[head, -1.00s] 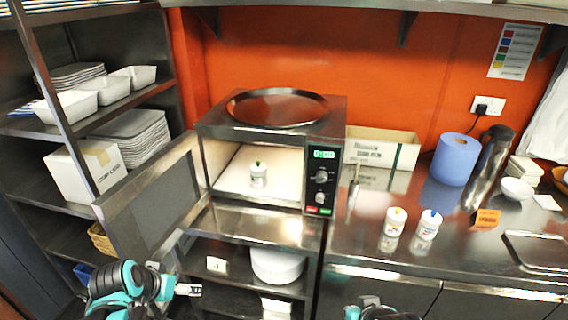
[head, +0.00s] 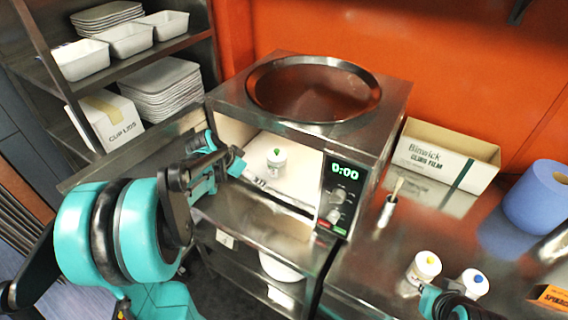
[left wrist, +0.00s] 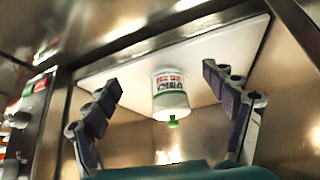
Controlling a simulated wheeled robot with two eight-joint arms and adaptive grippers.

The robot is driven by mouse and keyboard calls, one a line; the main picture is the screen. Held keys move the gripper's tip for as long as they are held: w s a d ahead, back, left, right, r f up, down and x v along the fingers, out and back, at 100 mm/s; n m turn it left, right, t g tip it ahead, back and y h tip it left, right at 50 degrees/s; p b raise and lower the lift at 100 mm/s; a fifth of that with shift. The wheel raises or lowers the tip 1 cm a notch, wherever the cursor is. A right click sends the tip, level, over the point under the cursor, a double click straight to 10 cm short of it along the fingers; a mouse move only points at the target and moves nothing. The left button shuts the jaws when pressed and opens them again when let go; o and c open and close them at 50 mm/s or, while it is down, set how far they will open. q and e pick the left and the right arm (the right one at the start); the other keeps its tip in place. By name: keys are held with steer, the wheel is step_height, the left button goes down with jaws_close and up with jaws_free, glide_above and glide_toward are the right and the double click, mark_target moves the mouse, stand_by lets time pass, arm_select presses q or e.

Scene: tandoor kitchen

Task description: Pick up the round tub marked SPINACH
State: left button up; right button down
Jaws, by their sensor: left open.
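A small white round tub (head: 277,158) with a green knob on its lid stands on the white floor of the open oven. In the left wrist view the tub (left wrist: 171,95) appears upside down, and its label has red and green print too blurred to read surely. My left gripper (head: 232,158) is at the oven's opening, left of the tub. Its fingers (left wrist: 168,98) are open, spread to either side of the tub in that view and not visibly touching it. Part of my right gripper (head: 450,303) shows at the bottom edge; its fingers are unclear.
Two similar tubs, one yellow-topped (head: 424,268) and one blue-topped (head: 474,283), stand on the steel counter by an orange card (head: 552,298). A brush (head: 388,210) stands beside the oven.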

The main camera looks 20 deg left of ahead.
mark_target(270, 162)
arm_select(q)
steer(key=w, duration=0.2)
steer(key=w+d, duration=0.1)
steer(key=w, duration=0.1)
steer(key=w+d+b, duration=0.1)
steer(key=w, duration=0.1)
steer(key=shift+w+d+f, duration=0.15)
steer(key=shift+w, duration=0.25)
steer(key=shift+w+d, duration=0.15)
steer(key=shift+w, duration=0.3)
steer(key=x, duration=0.1)
steer(key=b+x, duration=0.1)
steer(key=x, duration=0.1)
steer(key=w+b+x, duration=0.1)
steer(key=shift+w+d, duration=0.1)
steer(key=shift+d, duration=0.15)
steer(key=shift+w+f, duration=0.3)
steer(key=shift+f, duration=0.05)
steer(key=shift+d, duration=0.1)
steer(key=c, duration=1.6)
steer(key=shift+r, duration=0.15)
steer(key=shift+c, duration=0.2)
